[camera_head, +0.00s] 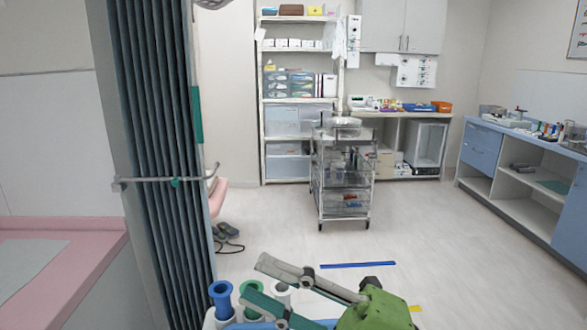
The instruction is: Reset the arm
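My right gripper (256,278) is at the bottom centre in the head view. Its grey finger and its teal finger reach to the left and stand apart, with nothing visibly held between them. The gripper's base is cut off by the lower edge or hidden by a green, lumpy shape (378,311); I cannot tell what that shape is. A blue spool-like thing (222,299) and white cylinders (281,292) stand close by the fingers; I cannot tell whether they touch. My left gripper is not in view.
A wire cart (343,190) stands mid-room before white shelves (299,103). A blue-fronted cabinet (480,149) lines the right wall. A folding curtain (152,130) and a pink-edged bed (84,262) fill the left.

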